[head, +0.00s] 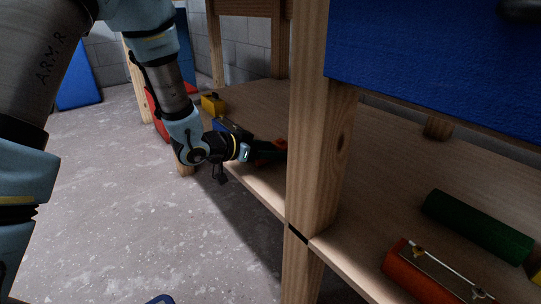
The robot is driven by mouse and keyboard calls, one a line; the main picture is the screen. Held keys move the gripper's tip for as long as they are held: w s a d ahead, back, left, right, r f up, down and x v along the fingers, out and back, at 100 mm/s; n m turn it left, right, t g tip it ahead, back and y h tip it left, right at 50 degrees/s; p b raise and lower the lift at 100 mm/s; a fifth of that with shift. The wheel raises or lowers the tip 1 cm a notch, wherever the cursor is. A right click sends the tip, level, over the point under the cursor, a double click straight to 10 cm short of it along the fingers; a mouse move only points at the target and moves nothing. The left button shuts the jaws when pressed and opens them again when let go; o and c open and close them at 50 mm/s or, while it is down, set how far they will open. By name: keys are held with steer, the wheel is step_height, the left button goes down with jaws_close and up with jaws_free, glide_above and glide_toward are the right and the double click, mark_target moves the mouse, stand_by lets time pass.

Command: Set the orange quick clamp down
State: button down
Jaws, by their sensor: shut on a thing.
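My gripper (270,151) reaches in over the lower wooden shelf (250,100), just left of a thick wooden post. Its dark fingers are shut on the orange quick clamp (266,145), of which only small orange parts show around the fingers. The post hides what lies further right, and I cannot tell whether the clamp touches the shelf.
The post (312,130) stands close to my gripper. A yellow item (213,104) and a blue item (217,125) lie on the shelf behind my arm. A blue panel (430,65) hangs above.

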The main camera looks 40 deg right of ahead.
steer(key=shift+r, duration=0.1)
jaws_free()
stand_by(0.3)
